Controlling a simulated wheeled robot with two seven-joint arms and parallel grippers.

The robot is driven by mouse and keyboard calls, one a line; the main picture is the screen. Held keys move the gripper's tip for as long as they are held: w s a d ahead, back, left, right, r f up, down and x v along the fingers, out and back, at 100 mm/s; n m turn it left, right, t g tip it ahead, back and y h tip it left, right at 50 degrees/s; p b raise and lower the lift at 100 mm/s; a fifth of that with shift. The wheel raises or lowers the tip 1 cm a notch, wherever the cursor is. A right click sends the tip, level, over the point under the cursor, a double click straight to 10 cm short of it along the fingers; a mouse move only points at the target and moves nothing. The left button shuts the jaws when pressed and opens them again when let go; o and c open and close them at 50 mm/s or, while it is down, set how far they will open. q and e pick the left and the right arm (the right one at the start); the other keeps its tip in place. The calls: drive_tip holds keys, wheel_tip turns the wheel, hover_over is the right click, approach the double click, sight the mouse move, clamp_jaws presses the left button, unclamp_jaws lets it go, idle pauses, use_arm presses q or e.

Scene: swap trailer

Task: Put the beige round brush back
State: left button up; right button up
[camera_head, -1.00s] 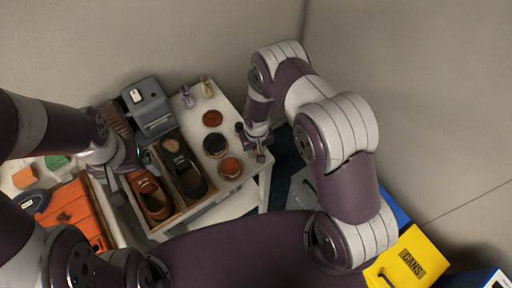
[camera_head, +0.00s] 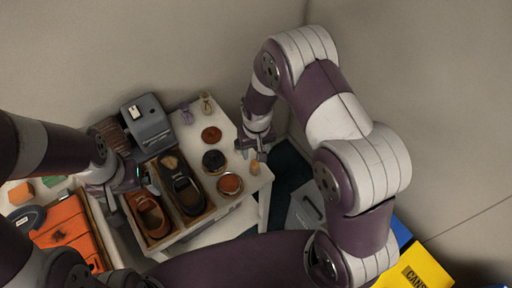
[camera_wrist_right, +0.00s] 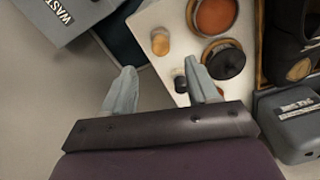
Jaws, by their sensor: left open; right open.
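A small beige, brush-like piece (camera_head: 206,103) stands at the back of the white table, next to a purple one (camera_head: 186,115). A small tan rounded piece (camera_head: 255,168) is at the table's right edge; it also shows in the right wrist view (camera_wrist_right: 160,41). I cannot tell for sure which is the beige round brush. My right gripper (camera_head: 252,153) is open and empty above that right edge; in the wrist view its fingertips (camera_wrist_right: 162,68) are apart, below the tan piece. A small dark piece (camera_wrist_right: 180,82) shows between the fingers. My left gripper (camera_head: 130,193) is open beside the brown shoe (camera_head: 152,218).
A red-brown disc (camera_head: 211,134), a black tin (camera_head: 214,160) and an orange-brown tin (camera_head: 230,184) lie on the table (camera_head: 237,205). A dark shoe (camera_head: 184,190) sits in a wooden tray. A grey device (camera_head: 150,125) stands behind. A grey waste bin (camera_wrist_right: 60,18) is beyond the edge.

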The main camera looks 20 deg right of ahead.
drive_tip(key=s+d+r, duration=0.2)
drive_tip(key=s+r, duration=0.4)
drive_tip(key=r, duration=0.2)
drive_tip(key=s+d+r+t, duration=0.1)
drive_tip(key=s+d+r, duration=0.2)
drive_tip(key=s+r, duration=0.4)
drive_tip(key=shift+d+r+m, duration=0.3)
drive_tip(key=shift+d+r, duration=0.05)
drive_tip(key=shift+r, duration=0.1)
drive_tip(key=shift+s, duration=0.15)
